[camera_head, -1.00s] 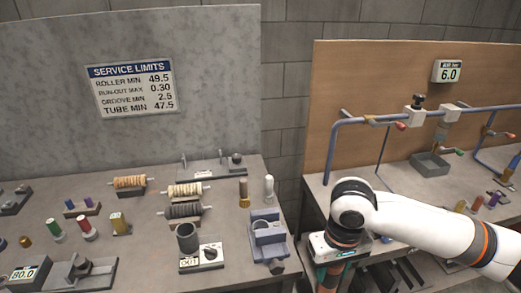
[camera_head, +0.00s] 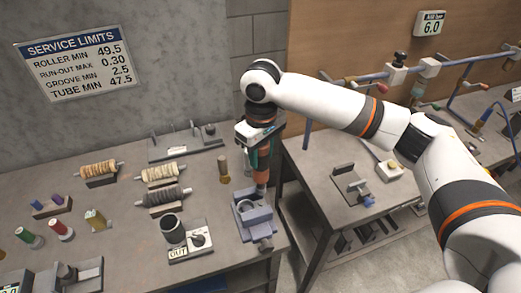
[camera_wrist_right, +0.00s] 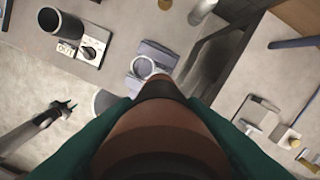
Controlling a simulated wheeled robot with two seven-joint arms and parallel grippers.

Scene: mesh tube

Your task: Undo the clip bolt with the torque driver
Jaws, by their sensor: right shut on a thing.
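My right gripper (camera_head: 261,168) is above the blue-grey fixture (camera_head: 254,214) at the bench's right end. It is shut on a brown, rounded tool (camera_head: 261,186), which looks like the torque driver and points down towards the fixture. In the right wrist view this tool (camera_wrist_right: 158,130) fills the lower middle between the green fingers. Beyond its tip is the fixture's round ring (camera_wrist_right: 146,67). I cannot tell whether tool and fixture touch. I cannot make out the clip bolt.
A dark cup (camera_head: 172,230) and an OUT gauge block (camera_head: 198,238) stand left of the fixture. A brass cylinder (camera_head: 223,168) stands behind it. Rollers (camera_head: 163,197) lie on stands farther left. A gap separates this bench from the right-hand bench (camera_head: 310,170).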

